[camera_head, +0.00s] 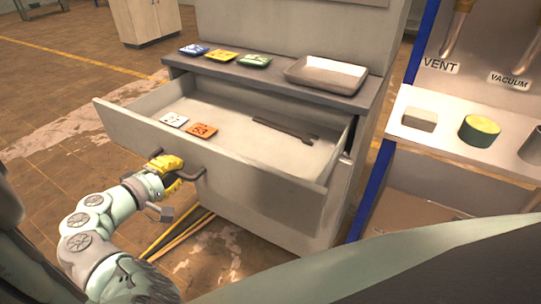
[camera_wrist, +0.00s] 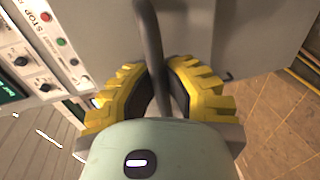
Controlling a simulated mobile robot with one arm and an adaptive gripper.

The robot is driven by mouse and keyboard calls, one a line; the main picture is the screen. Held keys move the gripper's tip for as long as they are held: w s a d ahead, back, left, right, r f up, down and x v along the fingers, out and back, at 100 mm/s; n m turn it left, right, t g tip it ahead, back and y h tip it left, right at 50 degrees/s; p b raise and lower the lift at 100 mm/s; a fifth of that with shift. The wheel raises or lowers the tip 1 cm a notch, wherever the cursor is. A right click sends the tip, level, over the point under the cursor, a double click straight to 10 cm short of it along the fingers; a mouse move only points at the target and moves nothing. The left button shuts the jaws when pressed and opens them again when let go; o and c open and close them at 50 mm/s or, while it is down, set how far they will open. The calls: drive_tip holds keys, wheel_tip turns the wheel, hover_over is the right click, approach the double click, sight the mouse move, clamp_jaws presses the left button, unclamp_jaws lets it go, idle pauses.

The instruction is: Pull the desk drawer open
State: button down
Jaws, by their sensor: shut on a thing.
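The grey desk drawer (camera_head: 258,141) is pulled well out of the desk in the head view, its inside in plain sight. A white card (camera_head: 174,120), an orange card (camera_head: 201,131) and a dark wrench-like tool (camera_head: 285,130) lie in it. The dark bar handle (camera_head: 190,174) is on the drawer's front. My yellow gripper (camera_head: 170,169) is at the handle, shut on it. In the wrist view the handle (camera_wrist: 150,45) runs between the two yellow fingers (camera_wrist: 160,88).
The desk top (camera_head: 255,76) carries several coloured cards and a grey tray (camera_head: 327,74). At the right a white shelf (camera_head: 455,137) holds a small block and a green-yellow cylinder (camera_head: 479,130). Yellow bars (camera_head: 178,236) lie on the floor below the drawer.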

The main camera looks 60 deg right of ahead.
drive_tip(key=c, duration=1)
unclamp_jaws()
drive_tip(key=w+v, duration=0.1)
drive_tip(key=v, duration=1.1)
drive_tip(key=shift+s, duration=0.35)
